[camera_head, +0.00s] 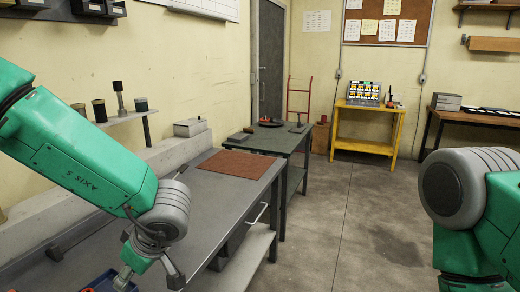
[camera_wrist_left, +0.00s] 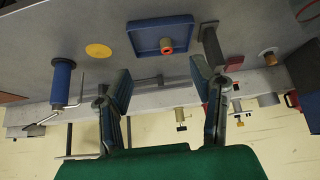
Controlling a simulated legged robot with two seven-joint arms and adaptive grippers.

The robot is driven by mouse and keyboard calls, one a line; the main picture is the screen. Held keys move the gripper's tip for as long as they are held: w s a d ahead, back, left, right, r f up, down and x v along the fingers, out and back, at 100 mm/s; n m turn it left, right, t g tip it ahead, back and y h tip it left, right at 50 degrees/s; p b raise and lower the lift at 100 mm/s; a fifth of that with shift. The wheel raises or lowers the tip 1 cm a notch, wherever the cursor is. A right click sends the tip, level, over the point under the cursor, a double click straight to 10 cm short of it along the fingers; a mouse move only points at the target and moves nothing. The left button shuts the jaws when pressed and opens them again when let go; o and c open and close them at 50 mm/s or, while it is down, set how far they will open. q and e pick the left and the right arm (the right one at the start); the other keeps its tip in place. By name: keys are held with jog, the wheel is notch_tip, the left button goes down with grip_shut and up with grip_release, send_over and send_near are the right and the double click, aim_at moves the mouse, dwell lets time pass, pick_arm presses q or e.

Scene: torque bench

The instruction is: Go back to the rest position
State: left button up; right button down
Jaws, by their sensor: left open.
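My left gripper (camera_head: 148,274) hangs over the near part of the grey workbench (camera_head: 215,195) in the head view. In the left wrist view it (camera_wrist_left: 160,78) is open, its two dark fingers apart with nothing between them. A blue tray (camera_wrist_left: 140,42) with an orange ring-like part (camera_wrist_left: 167,45) in it lies on the bench beyond the fingertips. The tray's edge also shows at the bottom of the head view (camera_head: 98,284). My right arm comes in at the right of the head view, but its gripper is out of the picture.
A brown mat (camera_head: 236,164) lies on the bench. Dark cups (camera_head: 99,110) stand on a shelf by the wall. In the left wrist view, a blue-handled tool (camera_wrist_left: 63,82) and a yellow disc (camera_wrist_left: 98,51) lie left of the tray. Open floor (camera_head: 340,220) lies right of the bench.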

pick_arm(q)
jog(key=s+a+f+m+t+h, duration=0.1)
jog(key=s+a+f+m+t, duration=0.2)
jog(key=f, duration=0.5)
jog(key=s+f+m+h, duration=0.1)
jog(key=s+f+m, duration=0.3)
jog(key=f, duration=0.5)
jog(key=s+f+m+g+h, duration=0.2)
jog(key=s+f+m+g, duration=0.15)
jog(key=s, duration=0.65)
jog(key=s+f+m+g+h, duration=0.2)
jog(key=s+f+m, duration=0.25)
jog(key=s, duration=0.55)
notch_tip(320, 180, down, 10)
jog(key=b, duration=1)
jog(key=shift+w+t, duration=0.2)
jog(key=shift+t, duration=0.15)
